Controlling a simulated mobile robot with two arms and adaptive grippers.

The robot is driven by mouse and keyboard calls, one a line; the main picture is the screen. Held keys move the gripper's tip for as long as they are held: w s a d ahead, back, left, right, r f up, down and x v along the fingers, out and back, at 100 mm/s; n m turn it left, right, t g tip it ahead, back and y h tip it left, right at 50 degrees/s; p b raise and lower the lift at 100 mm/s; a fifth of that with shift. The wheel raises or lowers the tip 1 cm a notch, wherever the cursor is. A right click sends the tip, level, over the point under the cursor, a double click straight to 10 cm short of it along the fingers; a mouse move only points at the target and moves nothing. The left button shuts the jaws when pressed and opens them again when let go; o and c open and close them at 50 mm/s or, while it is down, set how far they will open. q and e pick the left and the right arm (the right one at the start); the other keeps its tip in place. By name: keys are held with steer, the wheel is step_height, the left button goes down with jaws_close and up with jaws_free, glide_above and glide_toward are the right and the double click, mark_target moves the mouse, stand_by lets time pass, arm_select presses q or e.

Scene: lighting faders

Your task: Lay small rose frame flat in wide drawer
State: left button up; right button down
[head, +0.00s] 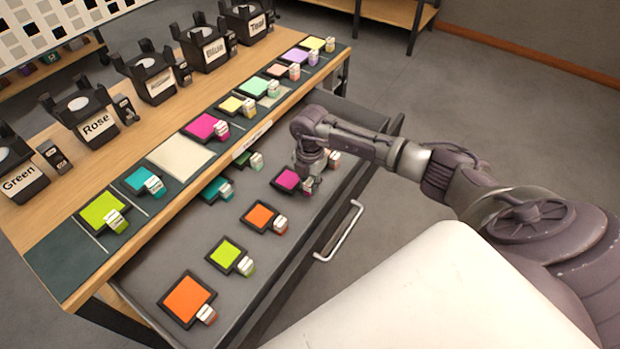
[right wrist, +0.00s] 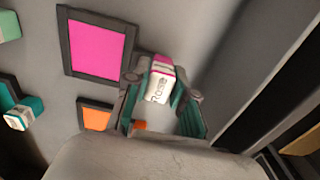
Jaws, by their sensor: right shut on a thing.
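The small rose frame (head: 288,180) has a magenta panel in a dark border and lies level inside the open wide drawer (head: 222,284). I cannot tell whether it touches the drawer floor. My right gripper (head: 308,180) points down into the drawer at the frame's right side. In the right wrist view the magenta frame (right wrist: 97,47) is at upper left, and its white tag reading Rose (right wrist: 159,82) sits between the fingers. The right gripper is shut on this tag block. My left gripper is not in view.
Nearby in the drawer are an orange frame (head: 262,217), a lime frame (head: 229,254) and another orange frame (head: 187,298). A teal frame (head: 215,188) is left of the rose one. A larger magenta frame (head: 205,126) lies on the bench strip. The drawer has a metal handle (head: 342,232).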

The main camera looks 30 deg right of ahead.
steer(key=shift+f+b, duration=0.3)
steer(key=shift+f, duration=0.2)
steer(key=shift+f, duration=0.1)
steer(key=shift+f, duration=0.25)
steer(key=c, duration=0.9)
jaws_free()
steer(key=shift+r, duration=0.1)
